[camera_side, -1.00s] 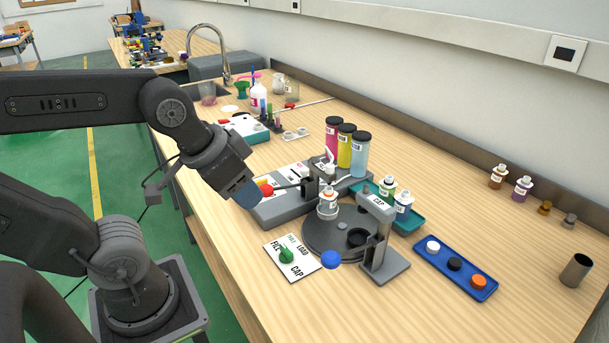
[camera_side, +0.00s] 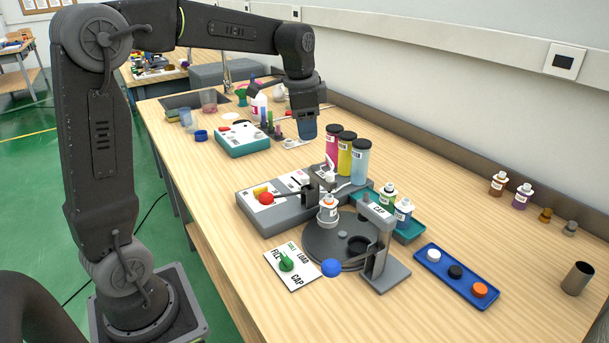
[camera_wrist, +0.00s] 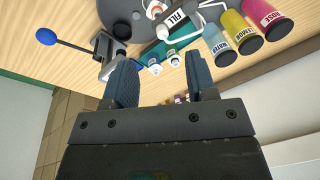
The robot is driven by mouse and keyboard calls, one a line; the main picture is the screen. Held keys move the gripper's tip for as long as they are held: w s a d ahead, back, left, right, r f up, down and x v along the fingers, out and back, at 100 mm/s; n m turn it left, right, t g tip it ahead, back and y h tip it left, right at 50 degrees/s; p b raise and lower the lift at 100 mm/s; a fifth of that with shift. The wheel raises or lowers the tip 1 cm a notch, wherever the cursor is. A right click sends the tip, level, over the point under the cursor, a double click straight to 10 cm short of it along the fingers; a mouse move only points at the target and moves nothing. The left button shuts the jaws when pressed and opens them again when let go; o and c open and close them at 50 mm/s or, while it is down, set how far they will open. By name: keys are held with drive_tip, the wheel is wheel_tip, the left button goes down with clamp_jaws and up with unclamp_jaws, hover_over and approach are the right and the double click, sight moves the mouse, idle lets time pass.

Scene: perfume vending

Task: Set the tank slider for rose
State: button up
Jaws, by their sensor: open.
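The pink rose tank (camera_side: 331,146) stands behind the grey dispenser base (camera_side: 285,212), beside the yellow lemon tank (camera_side: 346,150) and the blue water tank (camera_side: 360,163). All three show at the upper right of the wrist view, with the rose tank (camera_wrist: 270,18) outermost. A small label panel (camera_side: 295,180) lies on the base; I cannot make out the slider or its setting. A red ball knob (camera_side: 266,198) sits at the base's left end. My gripper (camera_side: 308,136) is open and empty, pointing down behind and left of the tanks. Its fingers (camera_wrist: 162,82) are apart in the wrist view.
A turntable (camera_side: 322,246) holds a white bottle (camera_side: 327,211). A cap press (camera_side: 381,272) with a blue ball handle (camera_side: 331,267) stands right of it. A blue cap tray (camera_side: 447,279) lies right. A teal box (camera_side: 243,141) stands left.

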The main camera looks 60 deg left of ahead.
sight(304, 176)
drive_tip(key=w+a+f+m+g, duration=0.25)
drive_tip(key=w+a+f, duration=0.55)
drive_tip(key=a, duration=0.4)
drive_tip(key=shift+m+t+h, duration=0.25)
drive_tip(key=shift+m+h, duration=0.05)
drive_tip(key=shift+m, duration=0.05)
drive_tip(key=f, duration=1.4)
drive_tip(key=shift+s, duration=0.25)
drive_tip(key=shift+r, duration=0.1)
clamp_jaws()
